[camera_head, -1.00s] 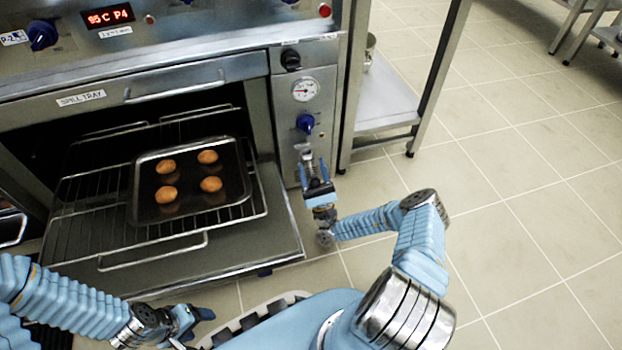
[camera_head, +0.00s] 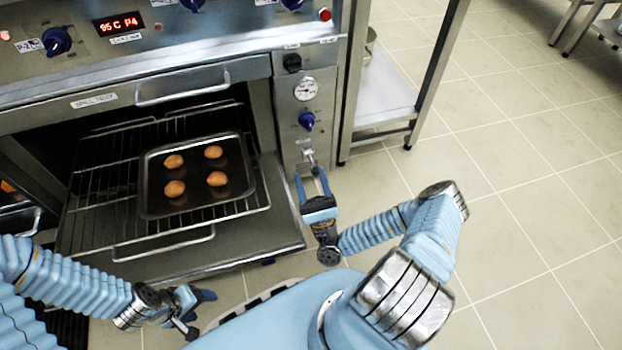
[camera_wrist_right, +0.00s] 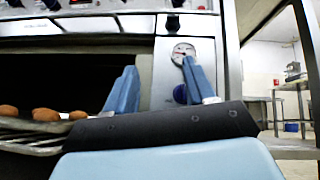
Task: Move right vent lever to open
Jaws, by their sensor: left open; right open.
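The metal vent lever (camera_head: 309,155) is on the narrow steel panel right of the oven opening, below a blue knob (camera_head: 306,120). It is small in the head view, and I cannot tell its exact position setting. My right gripper (camera_head: 310,177) is open just in front of and below the lever, its blue fingers pointing at the panel, with nothing held. In the right wrist view its two fingers (camera_wrist_right: 160,90) stand apart before the panel; the lever is not visible there. My left gripper (camera_head: 200,311) is open and empty at the lower left, away from the oven.
The oven is open, with a rack (camera_head: 105,205) and a dark tray (camera_head: 150,205) holding several brown rolls, reaching out left of my right gripper. A round gauge (camera_head: 306,89) sits above the blue knob.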

